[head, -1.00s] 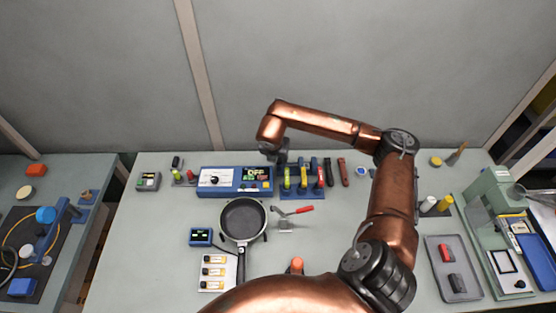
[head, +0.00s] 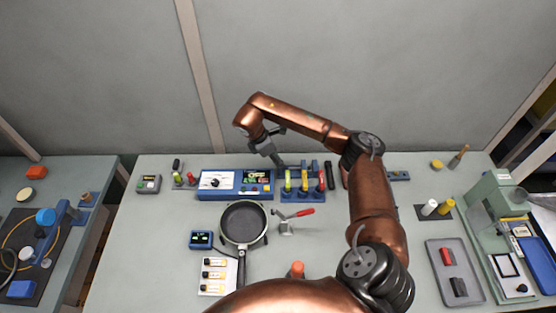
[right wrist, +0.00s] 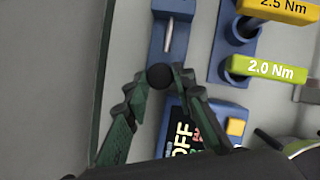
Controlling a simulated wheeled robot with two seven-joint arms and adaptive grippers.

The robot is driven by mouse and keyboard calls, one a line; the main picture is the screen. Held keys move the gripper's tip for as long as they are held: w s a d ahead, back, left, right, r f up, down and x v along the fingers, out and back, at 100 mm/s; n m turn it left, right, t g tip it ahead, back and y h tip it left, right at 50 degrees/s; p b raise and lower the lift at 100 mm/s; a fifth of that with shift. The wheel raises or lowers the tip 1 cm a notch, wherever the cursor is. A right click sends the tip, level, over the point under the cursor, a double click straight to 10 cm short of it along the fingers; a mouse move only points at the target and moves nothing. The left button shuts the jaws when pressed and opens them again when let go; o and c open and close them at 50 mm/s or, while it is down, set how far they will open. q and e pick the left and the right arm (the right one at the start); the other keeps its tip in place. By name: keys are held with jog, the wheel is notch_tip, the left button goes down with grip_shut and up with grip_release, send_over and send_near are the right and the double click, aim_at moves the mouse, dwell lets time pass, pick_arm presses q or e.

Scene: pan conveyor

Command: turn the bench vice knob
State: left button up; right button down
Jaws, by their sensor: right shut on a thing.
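A round black knob (right wrist: 160,76) sits at the end of a metal rod on a blue block (right wrist: 168,45) in the right wrist view; I take this to be the vice knob. The fingertips of my right gripper (right wrist: 159,82) are closed around the knob from both sides. In the head view my right gripper (head: 277,160) is at the back of the bench, behind the blue control box (head: 233,184). There the knob is too small and covered to make out. My left gripper is not in view.
The control box's OFF display (right wrist: 183,137) is close beside the right fingers. A rack with yellow and green torque drivers (right wrist: 268,68) stands nearby. A frying pan (head: 243,222) and a red-handled clamp (head: 298,213) lie in front. A grey tray (head: 432,270) is at right.

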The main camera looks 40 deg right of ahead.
jog(key=shift+w+d+m+g+p, duration=0.15)
jog(key=shift+m+g+p, duration=0.25)
jog(key=shift+m, duration=0.8)
jog(key=c, duration=1.6)
grip_release()
jog(key=v, duration=1.2)
jog(key=shift+d, duration=0.2)
